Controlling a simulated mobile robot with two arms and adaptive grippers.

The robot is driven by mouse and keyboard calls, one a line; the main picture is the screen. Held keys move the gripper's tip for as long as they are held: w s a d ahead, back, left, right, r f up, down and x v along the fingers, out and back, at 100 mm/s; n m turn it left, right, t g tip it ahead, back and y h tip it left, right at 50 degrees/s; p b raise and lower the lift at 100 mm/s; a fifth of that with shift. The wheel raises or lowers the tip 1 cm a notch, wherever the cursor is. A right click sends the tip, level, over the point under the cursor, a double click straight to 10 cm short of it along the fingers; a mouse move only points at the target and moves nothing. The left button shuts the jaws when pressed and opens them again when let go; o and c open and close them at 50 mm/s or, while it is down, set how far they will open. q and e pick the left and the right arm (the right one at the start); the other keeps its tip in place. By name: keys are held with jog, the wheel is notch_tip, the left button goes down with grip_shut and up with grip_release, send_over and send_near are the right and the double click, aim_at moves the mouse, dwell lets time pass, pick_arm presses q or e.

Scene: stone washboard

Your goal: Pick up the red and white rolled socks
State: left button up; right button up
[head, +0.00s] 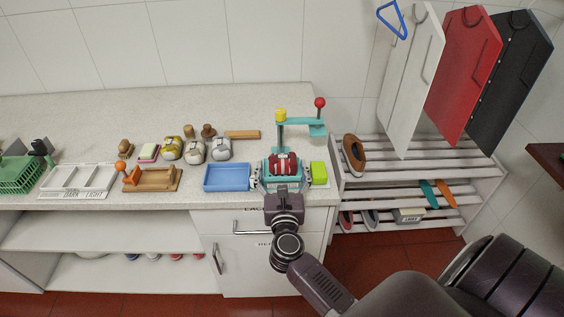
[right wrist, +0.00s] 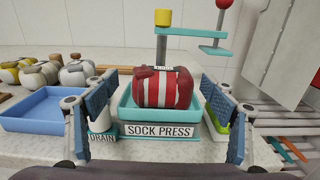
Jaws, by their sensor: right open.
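The red and white rolled socks (right wrist: 164,88) are a striped bundle lying in the teal tray of the sock press (right wrist: 126,104), whose front label reads SOCK PRESS. The bundle also shows in the head view (head: 283,163), on the counter's right part. My right gripper (right wrist: 158,128) is open, with one finger on each side of the press in the right wrist view. The socks are in line between the fingers and a little beyond them; I see no contact. In the head view the right gripper (head: 284,186) partly covers the press front. My left gripper is not in view.
The press's teal arm with a red knob (head: 320,102) stands behind the socks. A blue tray (head: 227,178) is left of the press, and a bright green block (head: 318,172) is right of it. Several other sock rolls (head: 195,152) sit further left. A slatted rack (head: 420,165) stands at right.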

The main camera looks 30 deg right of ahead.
aim_at(282, 157)
jog(key=x, duration=0.1)
jog(key=p+x, duration=0.1)
jog(key=x, duration=0.1)
jog(key=shift+w+d+r, duration=0.2)
jog(key=shift+d, duration=0.05)
jog(key=shift+w+d+f, duration=0.15)
jog(key=shift+w, duration=0.1)
jog(key=shift+c, duration=0.6)
jog(key=c, duration=1.2)
